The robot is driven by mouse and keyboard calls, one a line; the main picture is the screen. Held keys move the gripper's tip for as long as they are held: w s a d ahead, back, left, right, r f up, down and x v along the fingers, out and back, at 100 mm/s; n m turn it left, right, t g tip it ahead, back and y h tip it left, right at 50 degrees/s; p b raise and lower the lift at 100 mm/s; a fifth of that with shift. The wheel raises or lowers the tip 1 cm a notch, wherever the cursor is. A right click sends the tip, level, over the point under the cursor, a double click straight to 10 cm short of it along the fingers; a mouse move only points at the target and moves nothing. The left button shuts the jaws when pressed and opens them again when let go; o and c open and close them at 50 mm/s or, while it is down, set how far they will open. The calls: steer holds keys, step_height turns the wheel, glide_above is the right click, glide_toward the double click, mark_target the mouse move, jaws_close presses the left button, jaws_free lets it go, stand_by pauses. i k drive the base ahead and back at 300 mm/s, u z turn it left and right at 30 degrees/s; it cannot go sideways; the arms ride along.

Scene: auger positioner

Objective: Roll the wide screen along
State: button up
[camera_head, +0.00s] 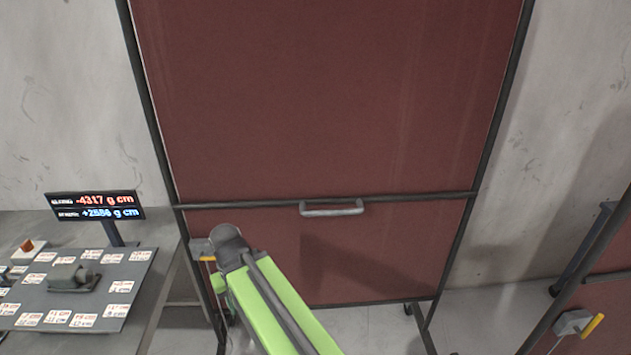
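The wide screen (330,100) is a tall dark red panel in a dark tube frame. It stands upright in front of me and fills the middle of the view. A grey bar handle (331,208) sits on its crossbar, near the centre. A small grey box with a yellow lever (207,258) is at the screen's left post, partly behind my arm. My green arm rises from the bottom to a dark joint in front of the screen's lower left. My gripper is not visible, and nothing shows on the handle.
A grey table (150,335) at the left holds a board (105,262) with labelled cards and blocks. A lit display (95,205) stands behind it. Another red screen (600,310) with a yellow lever (592,326) is at the right. A concrete wall (565,120) is behind. Some floor (370,328) shows below the screen.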

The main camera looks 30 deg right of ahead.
mark_target(342, 141)
steer(key=z, duration=2)
steer(key=k, duration=0.95)
steer(key=u, duration=1.7)
steer(key=i, duration=0.95)
